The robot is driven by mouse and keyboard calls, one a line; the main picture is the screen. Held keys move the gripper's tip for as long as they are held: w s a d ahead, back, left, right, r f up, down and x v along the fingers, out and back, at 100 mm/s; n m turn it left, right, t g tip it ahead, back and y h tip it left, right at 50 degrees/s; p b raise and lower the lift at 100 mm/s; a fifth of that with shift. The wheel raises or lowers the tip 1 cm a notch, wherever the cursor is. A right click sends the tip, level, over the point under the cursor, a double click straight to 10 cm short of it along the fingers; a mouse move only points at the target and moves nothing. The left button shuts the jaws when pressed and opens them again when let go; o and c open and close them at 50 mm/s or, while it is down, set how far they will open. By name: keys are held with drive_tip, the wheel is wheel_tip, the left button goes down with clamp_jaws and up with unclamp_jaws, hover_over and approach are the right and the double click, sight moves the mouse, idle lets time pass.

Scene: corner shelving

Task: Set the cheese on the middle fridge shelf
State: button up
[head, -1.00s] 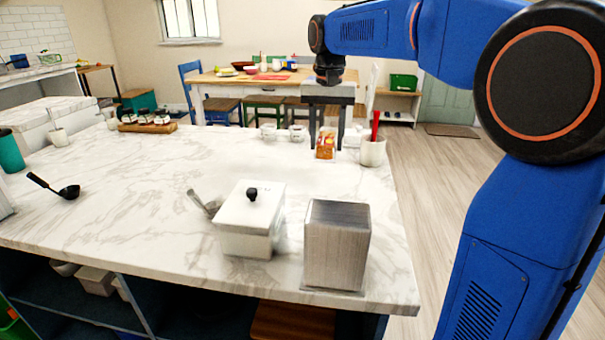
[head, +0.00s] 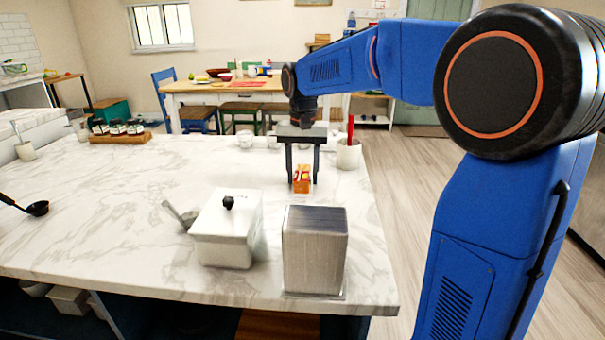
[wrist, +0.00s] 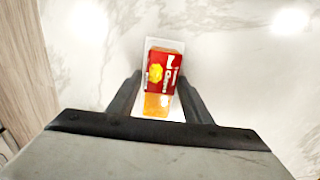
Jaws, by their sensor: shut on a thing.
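The cheese (head: 302,179) is a small red and orange pack with yellow marks, over the white marble counter. My gripper (head: 303,184) points down with one finger on each side of it and is shut on it. In the wrist view the cheese (wrist: 164,72) shows its red label and orange end between the dark fingers (wrist: 160,98), with white around its edges. I cannot tell how far it is above the counter. No fridge shelf can be made out in these views.
A white lidded box (head: 226,238) and a grey metal block (head: 315,252) stand at the counter's near side. A white cup (head: 348,154) with a red utensil is right of the gripper. A board of jars (head: 118,136) is far left. Wooden floor (head: 400,185) is open at right.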

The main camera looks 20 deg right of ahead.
drive_tip(key=o, duration=1.3)
drive_tip(key=shift+o, duration=0.2)
